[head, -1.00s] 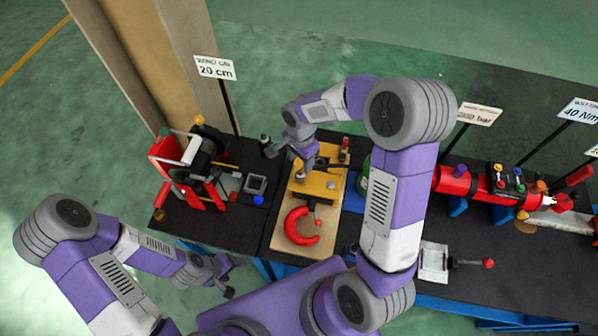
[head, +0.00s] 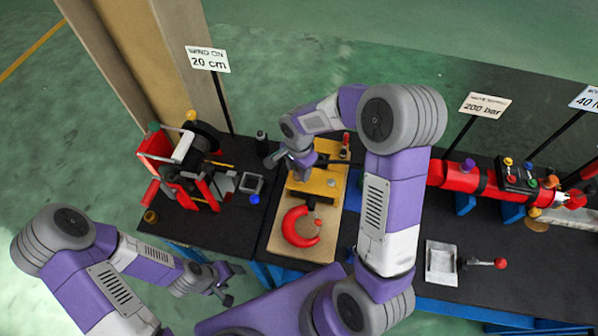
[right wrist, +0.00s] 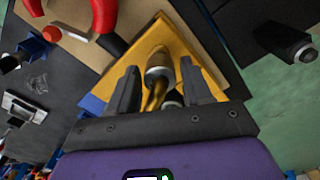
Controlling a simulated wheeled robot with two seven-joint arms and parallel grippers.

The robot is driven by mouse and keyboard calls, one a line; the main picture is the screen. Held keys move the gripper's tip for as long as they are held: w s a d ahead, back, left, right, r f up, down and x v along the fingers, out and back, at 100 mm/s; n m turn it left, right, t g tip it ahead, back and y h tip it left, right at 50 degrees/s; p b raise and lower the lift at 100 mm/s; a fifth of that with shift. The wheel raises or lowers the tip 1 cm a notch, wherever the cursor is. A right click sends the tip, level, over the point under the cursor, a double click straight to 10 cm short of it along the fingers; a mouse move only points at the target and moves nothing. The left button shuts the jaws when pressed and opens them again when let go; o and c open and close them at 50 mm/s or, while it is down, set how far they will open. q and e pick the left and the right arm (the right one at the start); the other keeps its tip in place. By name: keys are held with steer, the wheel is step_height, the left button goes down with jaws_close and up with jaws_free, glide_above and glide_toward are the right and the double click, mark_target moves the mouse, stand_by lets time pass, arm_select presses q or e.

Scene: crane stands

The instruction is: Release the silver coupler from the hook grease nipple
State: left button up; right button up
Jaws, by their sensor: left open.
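The red hook (head: 300,227) lies on the tan base, at the near end of the yellow block (head: 318,186). In the right wrist view, a silver coupler (right wrist: 158,76) stands at the yellow block (right wrist: 160,42), between the two fingers of my right gripper (right wrist: 160,82). The fingers are apart, with a gap visible on each side of the coupler. Brass-coloured parts show just below it. In the head view my right gripper (head: 290,164) is over the block's left side and hides the coupler. My left gripper (head: 226,284) is open and empty, low at the left, away from the hook.
A red and black winch-like device (head: 185,165) stands on the left bench. A red cylinder (head: 460,178) lies at the right, and a grey tray (head: 440,262) with a red-knobbed lever is in front. Sign posts rise behind. A dark upright cylinder (head: 262,138) stands beyond my right gripper.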

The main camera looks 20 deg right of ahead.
steer(key=c, duration=0.8)
steer(key=shift+r, duration=0.1)
jaws_close()
steer(key=shift+r, duration=0.2)
steer(key=shift+r+p, duration=1.25)
steer(key=shift+r, duration=0.55)
